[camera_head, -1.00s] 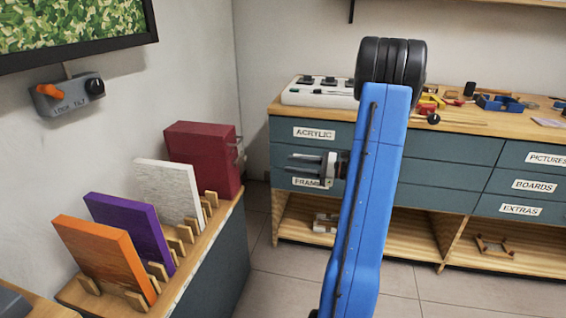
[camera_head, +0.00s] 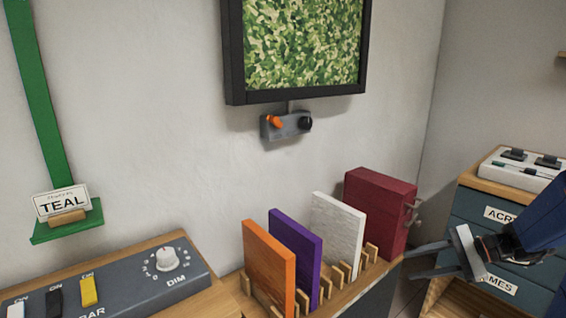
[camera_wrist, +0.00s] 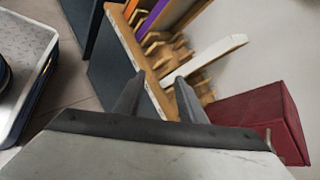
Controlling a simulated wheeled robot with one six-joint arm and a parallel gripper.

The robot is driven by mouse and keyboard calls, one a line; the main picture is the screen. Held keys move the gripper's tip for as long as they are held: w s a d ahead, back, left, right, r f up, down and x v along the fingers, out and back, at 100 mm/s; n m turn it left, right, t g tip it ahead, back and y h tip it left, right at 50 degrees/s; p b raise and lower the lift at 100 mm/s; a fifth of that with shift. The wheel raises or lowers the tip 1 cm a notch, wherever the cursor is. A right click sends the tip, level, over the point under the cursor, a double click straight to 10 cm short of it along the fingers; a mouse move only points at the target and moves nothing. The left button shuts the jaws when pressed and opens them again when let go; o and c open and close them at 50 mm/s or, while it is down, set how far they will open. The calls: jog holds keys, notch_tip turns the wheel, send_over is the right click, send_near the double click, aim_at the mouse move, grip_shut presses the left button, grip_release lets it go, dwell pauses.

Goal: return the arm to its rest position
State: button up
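My gripper (camera_head: 408,262) is at the lower right of the head view, on the end of my blue arm, which enters from the right edge. Its two dark fingers point left and stand apart with nothing between them. The wrist view also shows the two fingers (camera_wrist: 157,92) apart and empty, with the slotted wooden rack (camera_wrist: 143,50) beyond them. In the head view the fingers appear just below the dark red box (camera_head: 380,212). I cannot tell the exact gap to it.
The rack (camera_head: 345,296) holds orange (camera_head: 268,265), purple (camera_head: 296,250) and white (camera_head: 337,235) panels. A drawer cabinet (camera_head: 490,240) stands behind my gripper. A dimmer panel (camera_head: 130,290) is at lower left. A wall control box (camera_head: 287,126) hangs under the green picture (camera_head: 305,45).

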jog(key=s+a+r+n+h, duration=0.1)
jog(key=s+a+n+h, duration=0.2)
jog(key=s, duration=0.7)
jog(key=s+a+r+n+h, duration=0.1)
jog(key=s+a+n+h, duration=0.3)
jog(key=s+n+h, duration=0.4)
jog(key=shift+s+n, duration=0.85)
jog(key=shift+n, duration=1.45)
